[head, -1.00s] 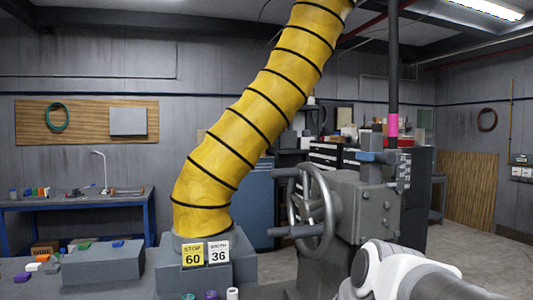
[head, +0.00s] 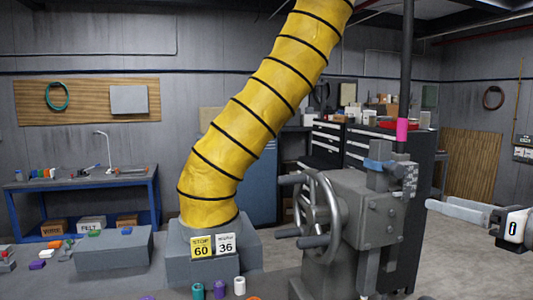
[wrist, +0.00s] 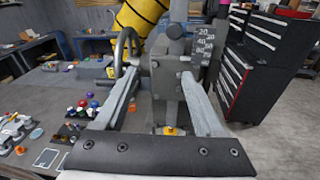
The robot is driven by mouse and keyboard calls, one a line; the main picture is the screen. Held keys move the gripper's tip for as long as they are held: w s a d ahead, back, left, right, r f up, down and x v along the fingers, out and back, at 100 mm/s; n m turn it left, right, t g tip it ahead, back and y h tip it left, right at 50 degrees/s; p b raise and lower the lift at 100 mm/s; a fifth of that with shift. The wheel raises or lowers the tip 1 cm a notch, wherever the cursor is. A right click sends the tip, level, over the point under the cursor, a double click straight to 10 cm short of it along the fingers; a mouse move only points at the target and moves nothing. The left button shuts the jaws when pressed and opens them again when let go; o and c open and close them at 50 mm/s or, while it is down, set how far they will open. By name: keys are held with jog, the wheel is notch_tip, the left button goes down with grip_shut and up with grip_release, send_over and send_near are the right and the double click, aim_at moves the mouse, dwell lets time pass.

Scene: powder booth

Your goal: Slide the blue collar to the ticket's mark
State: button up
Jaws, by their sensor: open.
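The blue collar (head: 380,165) sits on the grey machine beside the number scale (head: 410,179), below a dark upright pole. The yellow STOP 60 ticket (head: 202,246) stands at the foot of the yellow hose. My gripper (head: 432,205) is right of the machine, pointing left, apart from the collar. In the wrist view my gripper (wrist: 158,78) is open and empty, its two fingers spread, with the machine beyond them. The scale (wrist: 203,40) there shows several numbers including 60. I cannot make out the blue collar in that view.
A handwheel (head: 320,214) with protruding grips is on the machine's left side. A white card reading 36 (head: 226,243) stands beside the ticket. A pink band (head: 402,130) is on the pole. Small coloured items lie on the bench at left. Open floor lies right of the machine.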

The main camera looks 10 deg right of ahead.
aim_at(400, 172)
jog(key=shift+m+t+h, duration=0.5)
jog(key=shift+m+t, duration=0.2)
jog(key=w+p, duration=0.1)
jog(key=w, duration=0.4)
jog(key=w+r+p, duration=0.1)
jog(key=w, duration=0.4)
jog(key=w+a+r+p, duration=0.1)
jog(key=w, duration=0.4)
jog(key=shift+w+r, duration=0.2)
jog(key=shift+w, duration=0.15)
grip_shut()
